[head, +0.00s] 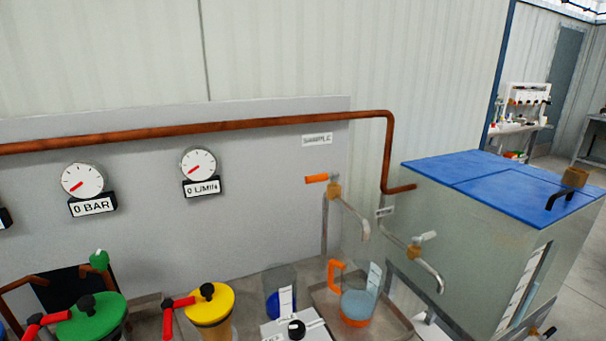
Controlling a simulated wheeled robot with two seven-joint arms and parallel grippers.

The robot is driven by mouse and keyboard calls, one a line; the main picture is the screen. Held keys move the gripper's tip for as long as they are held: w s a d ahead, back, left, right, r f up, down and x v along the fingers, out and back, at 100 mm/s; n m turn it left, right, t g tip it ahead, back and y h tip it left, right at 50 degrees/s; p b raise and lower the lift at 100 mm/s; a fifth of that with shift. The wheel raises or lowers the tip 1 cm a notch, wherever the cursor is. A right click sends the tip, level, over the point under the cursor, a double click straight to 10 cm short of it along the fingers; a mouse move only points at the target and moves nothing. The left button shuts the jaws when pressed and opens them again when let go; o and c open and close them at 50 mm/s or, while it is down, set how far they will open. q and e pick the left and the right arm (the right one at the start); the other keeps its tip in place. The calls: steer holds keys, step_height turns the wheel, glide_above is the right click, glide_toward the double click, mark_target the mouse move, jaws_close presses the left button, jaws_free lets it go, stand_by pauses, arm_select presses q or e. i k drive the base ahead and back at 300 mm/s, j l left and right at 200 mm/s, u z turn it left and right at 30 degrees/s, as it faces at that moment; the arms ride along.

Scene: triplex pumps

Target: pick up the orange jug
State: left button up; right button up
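The orange jug (357,307) is a clear vessel with an orange handle (336,274) on its left side and an orange base. It stands upright in a shallow metal tray (398,326) at the lower middle right, below the sample tap (347,207). Bluish contents or a bluish wall show in its lower part, and a white scale strip runs up its side. Neither of my grippers is in view.
A clear vessel with blue (280,303) and a white box with a black knob (296,328) stand left of the tray. Yellow (209,301) and green (92,318) lidded pumps with red handles are further left. A second tap (425,262) and a blue-lidded tank (490,185) are at right.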

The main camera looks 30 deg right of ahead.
mark_target(362, 282)
steer(key=z, duration=1.3)
